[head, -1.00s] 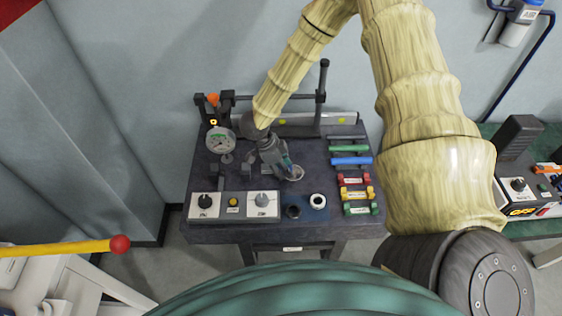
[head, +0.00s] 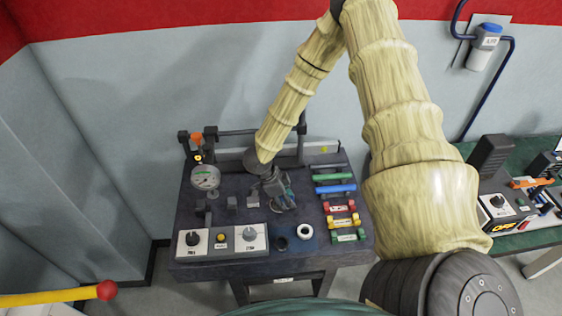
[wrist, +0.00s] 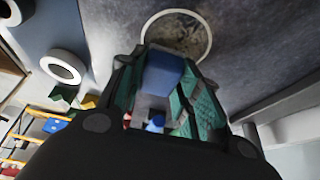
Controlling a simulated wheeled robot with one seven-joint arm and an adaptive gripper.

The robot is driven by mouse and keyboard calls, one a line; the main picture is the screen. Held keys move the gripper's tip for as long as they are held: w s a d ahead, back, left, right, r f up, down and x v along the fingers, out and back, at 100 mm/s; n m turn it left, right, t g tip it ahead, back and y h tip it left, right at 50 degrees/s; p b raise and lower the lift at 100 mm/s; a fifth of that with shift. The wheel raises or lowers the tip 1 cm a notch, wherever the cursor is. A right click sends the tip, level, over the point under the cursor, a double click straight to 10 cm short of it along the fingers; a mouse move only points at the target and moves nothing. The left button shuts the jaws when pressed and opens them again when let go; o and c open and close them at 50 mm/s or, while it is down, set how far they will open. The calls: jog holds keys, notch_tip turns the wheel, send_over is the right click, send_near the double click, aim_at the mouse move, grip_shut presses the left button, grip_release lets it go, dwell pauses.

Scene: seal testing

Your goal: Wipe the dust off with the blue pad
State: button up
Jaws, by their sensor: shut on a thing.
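My gripper (head: 277,192) is over the dark bench, pointing down. In the wrist view my gripper (wrist: 163,88) has its green-lined fingers closed on the blue pad (wrist: 164,70), which has a grey part behind it. A round dusty patch with a pale rim (wrist: 178,38) lies just beyond the pad in the wrist view. In the head view the patch (head: 286,206) is partly hidden by the gripper. I cannot tell whether the pad touches the surface.
The bench (head: 230,275) carries a dial gauge (head: 205,178) and control boxes (head: 250,239) at left. A white ring (head: 305,231) and a dark ring (head: 280,243) lie in front. Coloured handles (head: 341,208) line the right side. A second bench (head: 515,240) stands further right.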

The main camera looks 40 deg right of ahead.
aim_at(272, 204)
jog(key=shift+s+d, duration=0.35)
jog(key=shift+d, duration=0.25)
jog(key=shift+f, duration=0.2)
jog(key=shift+w+a, duration=0.7)
jog(key=shift+a, duration=0.45)
jog(key=shift+w+a, duration=0.75)
jog(key=shift+a, duration=0.45)
jog(key=shift+w+a, duration=0.7)
jog(key=shift+a, duration=0.45)
jog(key=shift+w+d+r+p, duration=0.15)
jog(key=shift+w+d+p, duration=0.05)
jog(key=shift+w+p, duration=0.25)
jog(key=shift+w+d, duration=0.1)
jog(key=shift+d, duration=0.1)
jog(key=shift+s+d+r+p, duration=0.1)
jog(key=shift+s+d+p, duration=0.25)
jog(key=shift+s+d, duration=0.75)
jog(key=shift+d, duration=0.35)
jog(key=shift+s+d, duration=0.4)
jog(key=shift+d, duration=0.35)
jog(key=shift+s+d, duration=0.4)
jog(key=shift+d, duration=0.35)
jog(key=shift+s+d+f, duration=0.25)
jog(key=shift+s+d, duration=0.1)
jog(key=shift+d, duration=0.15)
